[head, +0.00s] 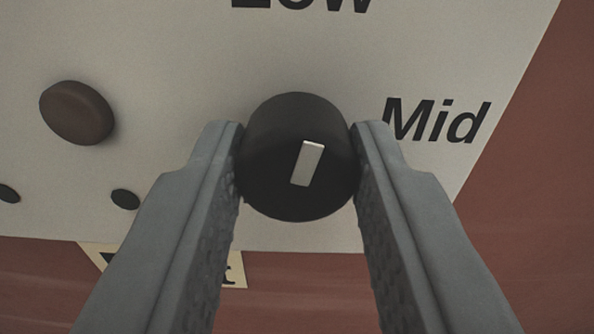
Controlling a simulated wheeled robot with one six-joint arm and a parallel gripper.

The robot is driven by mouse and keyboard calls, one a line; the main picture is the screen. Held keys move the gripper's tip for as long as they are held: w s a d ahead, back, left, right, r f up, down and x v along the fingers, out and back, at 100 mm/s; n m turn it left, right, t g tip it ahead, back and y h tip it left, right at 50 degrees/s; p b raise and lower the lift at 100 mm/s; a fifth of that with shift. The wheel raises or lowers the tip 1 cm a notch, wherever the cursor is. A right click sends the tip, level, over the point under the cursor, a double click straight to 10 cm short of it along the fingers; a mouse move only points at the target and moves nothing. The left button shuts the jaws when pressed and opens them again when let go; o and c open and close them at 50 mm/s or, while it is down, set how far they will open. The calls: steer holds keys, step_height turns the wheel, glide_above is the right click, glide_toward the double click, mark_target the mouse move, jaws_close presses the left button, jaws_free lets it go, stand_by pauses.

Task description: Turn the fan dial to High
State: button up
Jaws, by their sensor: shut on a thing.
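The fan dial (278,175) is a round black knob in the middle of the head view, with a short pale pointer mark (307,163) on its face. The mark leans slightly right of straight up in the picture. My gripper (298,140) is shut on the dial, one finger touching its left side and one its right. The label "Mid" (436,121) is to the right of the dial. A cut-off label reading "Low" (303,4) is at the top edge. No "High" label shows in this view.
The dial is on a light panel (180,60) against a reddish-brown surface (545,180). A dark round brown knob (77,112) sticks out at the left. Two small dark round pieces are below it. A cream label (232,271) under the panel is partly hidden by my left finger.

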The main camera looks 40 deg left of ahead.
steer(key=m, duration=0.4)
steer(key=shift+m, duration=0.3)
steer(key=m, duration=0.4)
steer(key=shift+m, duration=0.3)
steer(key=m, duration=0.3)
steer(key=shift+m, duration=0.3)
steer(key=m, duration=0.4)
steer(key=shift+m, duration=0.3)
steer(key=m, duration=1.2)
steer(key=shift+f+m, duration=0.1)
steer(key=shift+m, duration=1.8)
steer(key=shift+f, duration=0.1)
